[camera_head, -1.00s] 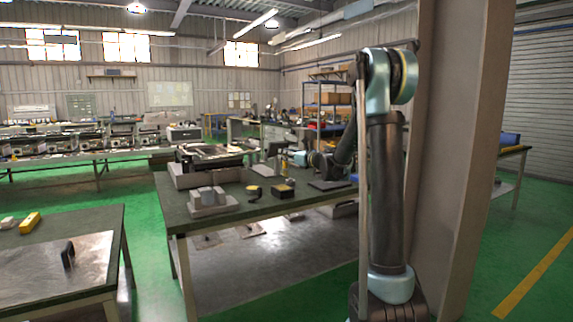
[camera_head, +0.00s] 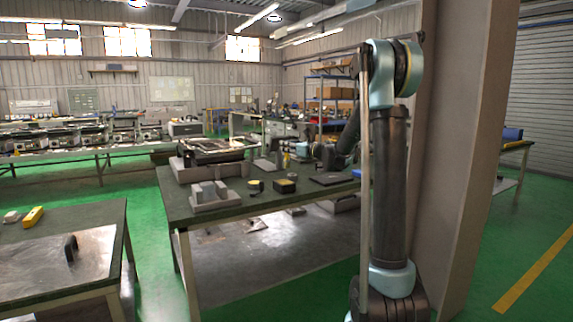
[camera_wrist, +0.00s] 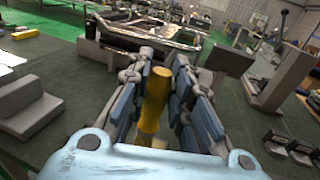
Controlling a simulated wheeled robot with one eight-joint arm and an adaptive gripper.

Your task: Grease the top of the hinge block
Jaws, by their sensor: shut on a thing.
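My gripper (camera_wrist: 158,95) is shut on a yellow, rod-like tool (camera_wrist: 153,103), seen between the fingers in the wrist view. Its lower end is hidden by my gripper's body. In the head view my gripper (camera_head: 287,158) is small, above the far right part of the green-topped table (camera_head: 235,208). A grey stepped block (camera_head: 212,198) stands at that table's near left; it also shows at the left of the wrist view (camera_wrist: 30,110), apart from my gripper. I cannot tell for certain whether it is the hinge block.
A metal-framed fixture (camera_head: 212,150) stands at the back of the table. Two small black-and-yellow items (camera_head: 285,186) and a dark flat plate (camera_head: 328,179) lie on it. A second bench (camera_head: 60,262) is at the left. A wide beige pillar (camera_head: 465,160) stands behind my arm.

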